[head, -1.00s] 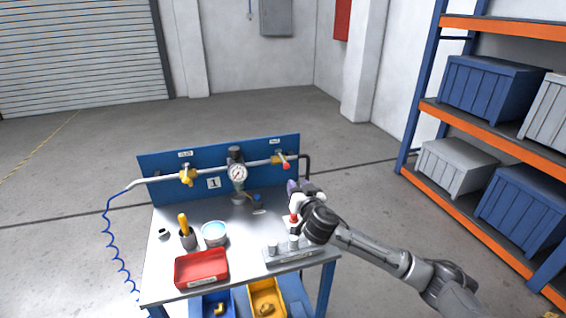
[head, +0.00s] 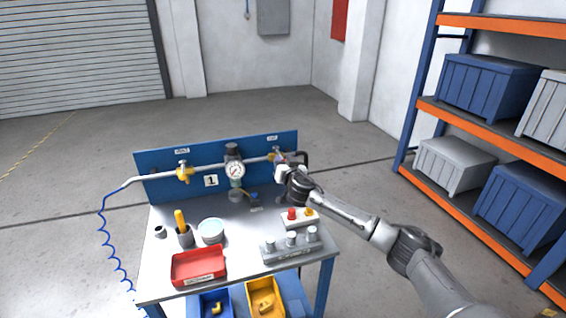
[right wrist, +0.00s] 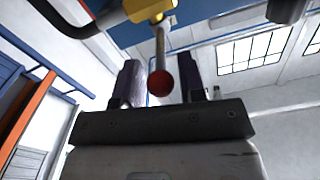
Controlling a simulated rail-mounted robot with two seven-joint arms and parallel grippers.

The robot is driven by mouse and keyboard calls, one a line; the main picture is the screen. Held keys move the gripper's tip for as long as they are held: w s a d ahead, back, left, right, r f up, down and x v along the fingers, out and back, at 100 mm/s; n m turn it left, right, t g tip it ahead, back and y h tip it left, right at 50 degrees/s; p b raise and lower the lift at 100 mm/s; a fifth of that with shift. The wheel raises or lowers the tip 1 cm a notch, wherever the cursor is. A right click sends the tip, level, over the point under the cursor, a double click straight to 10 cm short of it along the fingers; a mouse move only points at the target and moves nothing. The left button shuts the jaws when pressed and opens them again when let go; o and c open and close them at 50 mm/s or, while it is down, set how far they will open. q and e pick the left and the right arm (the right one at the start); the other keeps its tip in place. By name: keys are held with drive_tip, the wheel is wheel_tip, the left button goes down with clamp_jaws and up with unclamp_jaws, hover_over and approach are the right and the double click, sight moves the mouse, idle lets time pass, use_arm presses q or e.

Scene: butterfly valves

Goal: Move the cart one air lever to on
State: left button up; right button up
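Cart one is a workbench (head: 160,275) with a blue back panel (head: 155,190) marked 1. A pipe on the panel carries a left yellow valve (head: 184,174) and a right yellow valve (head: 272,157); their small labels are unreadable. My right gripper (head: 281,160) is at the right valve and hides its lever in the head view. In the right wrist view, that lever's red ball knob (right wrist: 161,82) sits between my two open fingers, with gaps on both sides. The yellow valve body (right wrist: 148,8) shows above it. My left gripper is not in view.
A pressure gauge (head: 235,170) stands mid-pipe. The cart top holds a red tray (head: 199,266), a white bowl (head: 211,231), a cup with a yellow handle (head: 184,236), a block with red and yellow buttons (head: 300,218) and a grey block with pegs (head: 290,247). Shelving is at right.

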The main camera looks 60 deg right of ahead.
drive_tip(key=shift+w+d, duration=0.25)
drive_tip(key=shift+w, duration=0.05)
drive_tip(key=shift+c, duration=0.4)
clamp_jaws()
